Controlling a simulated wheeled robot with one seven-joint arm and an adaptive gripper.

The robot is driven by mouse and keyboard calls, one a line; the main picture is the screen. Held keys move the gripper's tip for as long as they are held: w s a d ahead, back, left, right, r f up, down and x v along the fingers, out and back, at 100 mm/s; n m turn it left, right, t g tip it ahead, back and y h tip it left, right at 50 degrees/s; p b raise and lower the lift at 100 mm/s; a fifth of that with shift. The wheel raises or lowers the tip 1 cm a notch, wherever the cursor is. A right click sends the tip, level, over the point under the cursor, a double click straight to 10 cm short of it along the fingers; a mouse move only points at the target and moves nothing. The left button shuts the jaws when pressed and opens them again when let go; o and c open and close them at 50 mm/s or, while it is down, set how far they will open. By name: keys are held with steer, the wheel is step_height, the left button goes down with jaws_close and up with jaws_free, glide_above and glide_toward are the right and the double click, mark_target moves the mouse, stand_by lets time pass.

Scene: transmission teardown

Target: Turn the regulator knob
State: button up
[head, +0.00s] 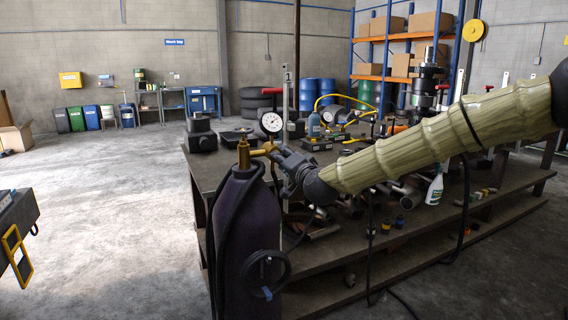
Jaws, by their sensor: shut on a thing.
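A dark purple gas cylinder (235,215) stands upright at the front left corner of the workbench. A brass regulator (243,153) sits on its top, with a round white dial gauge (271,122) up and to its right. My gripper (270,149) reaches in from the right, just below the gauge. Its fingers are shut at the right end of the brass regulator, where the knob is. The fingers cover most of the knob, so its angle cannot be read. The gauge numbers are too small to read.
The workbench (212,170) behind the cylinder carries many metal parts and tools. A black hose hangs along the cylinder's left side, and a dark ring (264,272) is at its lower front. A white spray bottle (435,189) stands under my arm. Open concrete floor lies to the left.

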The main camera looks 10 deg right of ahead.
steer(key=shift+m+b, duration=0.55)
steer(key=shift+m, duration=1.05)
steer(key=o, duration=1)
steer(key=shift+d, duration=0.1)
steer(key=shift+o, duration=0.2)
steer(key=v, duration=1.2)
